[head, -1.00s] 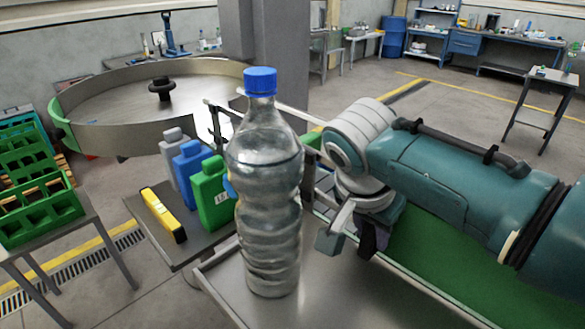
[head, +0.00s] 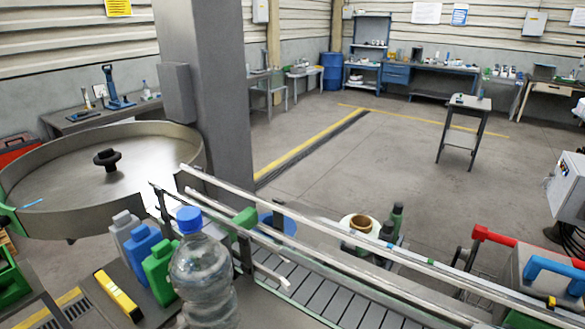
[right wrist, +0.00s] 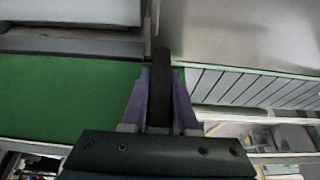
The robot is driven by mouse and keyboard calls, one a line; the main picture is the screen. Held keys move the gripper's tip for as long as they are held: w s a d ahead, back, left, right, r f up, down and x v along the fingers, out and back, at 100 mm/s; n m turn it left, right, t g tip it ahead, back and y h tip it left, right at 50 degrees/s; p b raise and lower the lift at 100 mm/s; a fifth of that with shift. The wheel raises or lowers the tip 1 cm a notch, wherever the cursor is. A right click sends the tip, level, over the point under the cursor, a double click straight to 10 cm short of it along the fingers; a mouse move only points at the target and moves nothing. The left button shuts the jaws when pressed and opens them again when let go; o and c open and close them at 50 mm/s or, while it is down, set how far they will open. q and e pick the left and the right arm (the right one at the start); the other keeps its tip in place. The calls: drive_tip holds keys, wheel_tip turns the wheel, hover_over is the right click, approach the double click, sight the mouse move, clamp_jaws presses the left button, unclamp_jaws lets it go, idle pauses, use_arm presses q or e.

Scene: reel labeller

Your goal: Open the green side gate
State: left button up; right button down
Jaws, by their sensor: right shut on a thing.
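In the right wrist view a flat green panel (right wrist: 70,95) runs in from the left and ends near my right gripper (right wrist: 160,95); I take it to be the green side gate. The purple fingers are shut on an upright dark bar (right wrist: 159,85), which looks like a handle at the panel's end. Whether the bar is joined to the panel is hard to tell. Grey slats (right wrist: 240,85) lie to the right of the fingers. In the head view my right gripper is out of frame. My left gripper shows in neither view.
In the head view a clear bottle with a blue cap (head: 203,275) stands close in front. Several small jugs (head: 143,248) and a yellow level (head: 119,296) are left of it. A slatted conveyor (head: 320,295) with rails runs right. A round turntable (head: 60,185) is at left.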

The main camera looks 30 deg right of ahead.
drive_tip(key=shift+s+d, duration=0.3)
drive_tip(key=shift+s, duration=0.5)
drive_tip(key=c, duration=0.7)
unclamp_jaws()
drive_tip(key=shift+p+v, duration=0.85)
drive_tip(key=shift+v, duration=4.15)
drive_tip(key=shift+f, duration=0.1)
